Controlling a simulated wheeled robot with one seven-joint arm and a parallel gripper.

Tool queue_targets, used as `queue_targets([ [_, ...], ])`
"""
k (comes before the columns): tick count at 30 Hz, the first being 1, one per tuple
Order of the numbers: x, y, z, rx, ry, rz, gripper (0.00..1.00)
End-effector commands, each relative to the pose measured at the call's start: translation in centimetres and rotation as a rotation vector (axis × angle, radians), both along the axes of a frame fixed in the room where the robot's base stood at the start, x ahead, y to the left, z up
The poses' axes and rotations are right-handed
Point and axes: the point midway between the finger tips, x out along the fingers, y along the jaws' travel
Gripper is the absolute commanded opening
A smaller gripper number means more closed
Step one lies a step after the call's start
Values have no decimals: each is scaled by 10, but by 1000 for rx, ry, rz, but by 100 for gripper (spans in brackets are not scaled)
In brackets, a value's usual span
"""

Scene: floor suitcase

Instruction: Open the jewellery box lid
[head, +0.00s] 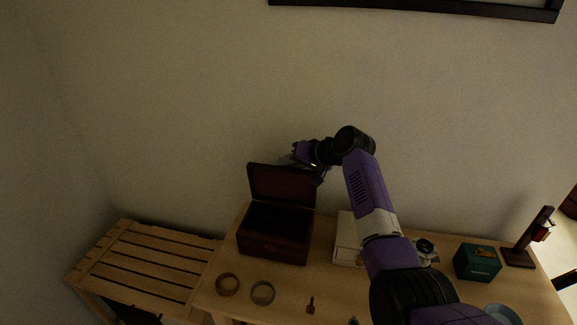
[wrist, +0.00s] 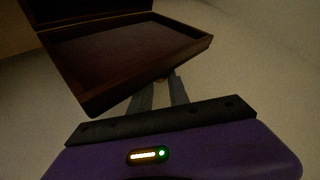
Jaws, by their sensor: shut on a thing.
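The dark red-brown jewellery box (head: 274,247) stands on the table, its inside showing dark. Its lid (head: 283,185) is raised and stands about upright at the back of the box. My gripper (head: 287,160) is at the top edge of the lid, on its right half. In the wrist view the lid (wrist: 130,50) fills the upper part, and its edge reaches my gripper's fingers (wrist: 158,90). The fingers are close together, shut on the lid's edge. The exact contact is partly hidden by the lid.
On the table (head: 240,303) lie two bangles (head: 228,284) (head: 263,292) and a small brown tool-like item (head: 311,305). A white box (head: 348,238), a green box (head: 477,261) and a dark stand (head: 521,250) are to the right. A slatted wooden bench (head: 150,262) is at left.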

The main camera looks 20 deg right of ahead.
Motion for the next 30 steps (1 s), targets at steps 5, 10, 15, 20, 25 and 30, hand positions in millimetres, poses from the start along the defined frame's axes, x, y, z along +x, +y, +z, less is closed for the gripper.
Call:
queue_targets([
  [5,2,-3,4,4,0,-3,0],
  [10,2,-3,4,4,-1,-4,0],
  [15,2,-3,4,4,-1,-4,35],
  [20,1,-2,2,4,2,-2,41],
  [25,1,-2,1,4,3,-2,41],
  [30,-5,-5,5,4,3,-2,41],
])
